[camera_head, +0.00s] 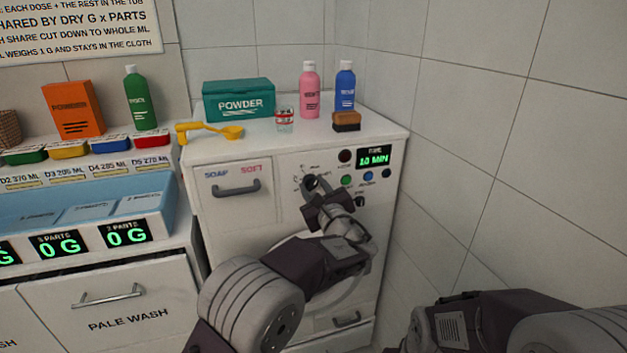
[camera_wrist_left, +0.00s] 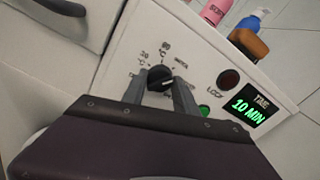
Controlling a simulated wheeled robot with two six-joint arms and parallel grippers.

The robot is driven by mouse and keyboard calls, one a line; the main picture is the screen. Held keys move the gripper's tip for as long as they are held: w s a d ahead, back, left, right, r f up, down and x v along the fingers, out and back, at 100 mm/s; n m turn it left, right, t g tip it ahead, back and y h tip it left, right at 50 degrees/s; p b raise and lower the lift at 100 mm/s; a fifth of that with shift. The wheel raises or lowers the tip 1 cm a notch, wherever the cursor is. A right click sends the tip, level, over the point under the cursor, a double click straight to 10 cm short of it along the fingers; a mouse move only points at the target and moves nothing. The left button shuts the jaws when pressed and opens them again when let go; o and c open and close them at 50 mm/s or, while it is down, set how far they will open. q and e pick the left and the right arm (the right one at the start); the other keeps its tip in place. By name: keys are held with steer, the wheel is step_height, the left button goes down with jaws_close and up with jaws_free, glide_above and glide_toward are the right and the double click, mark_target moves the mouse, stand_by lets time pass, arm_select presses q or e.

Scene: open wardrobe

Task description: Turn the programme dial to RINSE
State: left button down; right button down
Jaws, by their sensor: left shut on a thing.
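The programme dial (camera_wrist_left: 159,78) is a round black knob on the white washing machine's front panel (camera_head: 285,180), with printed labels around it, most too small or hidden to read. In the head view the dial (camera_head: 311,183) is partly covered by my left gripper (camera_head: 314,187). In the left wrist view my left gripper (camera_wrist_left: 160,92) has one finger on each side of the dial and is shut on it. The lower labels are hidden behind the gripper. My right arm shows at the lower right of the head view; its gripper is out of the picture.
Right of the dial are a dark red lamp (camera_wrist_left: 228,78), coloured buttons and a green display (camera_head: 374,157) reading 10 MIN. A drawer handle (camera_head: 236,188) is on the left. Bottles, a teal powder box (camera_head: 238,100) and a yellow scoop (camera_head: 210,131) stand on top. A tiled wall closes the right.

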arm_select(q)
steer(key=m+p, duration=0.5)
steer(key=m, duration=0.1)
steer(key=shift+r, duration=0.1)
steer(key=shift+m+p, duration=0.8)
steer(key=shift+m, duration=0.1)
steer(key=shift+f, duration=0.25)
steer(key=c, duration=0.9)
jaws_free()
steer(key=shift+c, duration=0.2)
steer(key=shift+r, duration=0.1)
steer(key=v, duration=0.9)
